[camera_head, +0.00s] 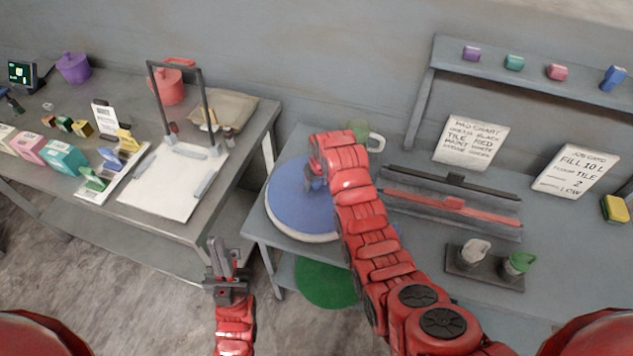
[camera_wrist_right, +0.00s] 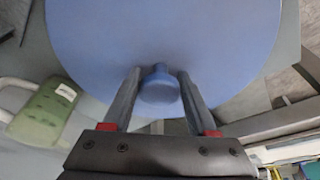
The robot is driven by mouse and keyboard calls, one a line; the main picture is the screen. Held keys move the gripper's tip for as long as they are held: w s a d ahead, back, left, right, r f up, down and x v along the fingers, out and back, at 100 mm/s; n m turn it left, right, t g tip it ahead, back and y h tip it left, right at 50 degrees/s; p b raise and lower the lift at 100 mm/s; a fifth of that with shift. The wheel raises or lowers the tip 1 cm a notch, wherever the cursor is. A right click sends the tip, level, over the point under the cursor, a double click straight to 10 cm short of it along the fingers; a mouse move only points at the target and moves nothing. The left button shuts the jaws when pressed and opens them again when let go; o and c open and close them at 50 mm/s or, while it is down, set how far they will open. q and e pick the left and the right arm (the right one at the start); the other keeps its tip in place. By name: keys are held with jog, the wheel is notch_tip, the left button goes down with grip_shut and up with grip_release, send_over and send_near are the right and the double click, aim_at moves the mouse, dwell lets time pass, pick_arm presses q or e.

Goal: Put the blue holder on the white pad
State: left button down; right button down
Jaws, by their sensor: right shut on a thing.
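The blue holder (camera_head: 290,203) is a wide blue disc with a small knob, at the left end of the right-hand bench. It fills the upper part of the right wrist view (camera_wrist_right: 160,30). A white rim, which looks like the white pad (camera_head: 303,237), shows under its front edge; the rest is hidden, and I cannot tell whether they touch. My right gripper (camera_head: 312,178) is shut on the holder's knob, with a finger on each side in the wrist view (camera_wrist_right: 159,92). My left gripper (camera_head: 228,246) is empty, fingers slightly apart, in front of the gap between the benches.
A green jug (camera_head: 358,131) stands close behind the holder. A green disc (camera_head: 326,283) lies on the shelf below. A rack with black and red bars (camera_head: 450,204) and a tray with two small bottles (camera_head: 485,265) are to the right.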

aim_at(317, 182)
jog(key=shift+s+f+b, duration=0.4)
jog(key=shift+f+b, duration=0.1)
jog(key=shift+f, duration=0.35)
jog(key=shift+c, duration=1.1)
grip_release()
jog(key=shift+s+f, duration=0.1)
jog(key=shift+r+p, duration=0.35)
jog(key=shift+p, duration=0.05)
jog(key=shift+r, duration=0.3)
jog(key=v, duration=0.2)
jog(key=b+v, duration=0.1)
jog(key=w+b+v, duration=0.1)
jog(key=v, duration=0.1)
jog(key=shift+s+r, duration=0.15)
jog(key=shift+r, duration=0.3)
jog(key=p+v, duration=0.6)
jog(key=shift+r, duration=0.25)
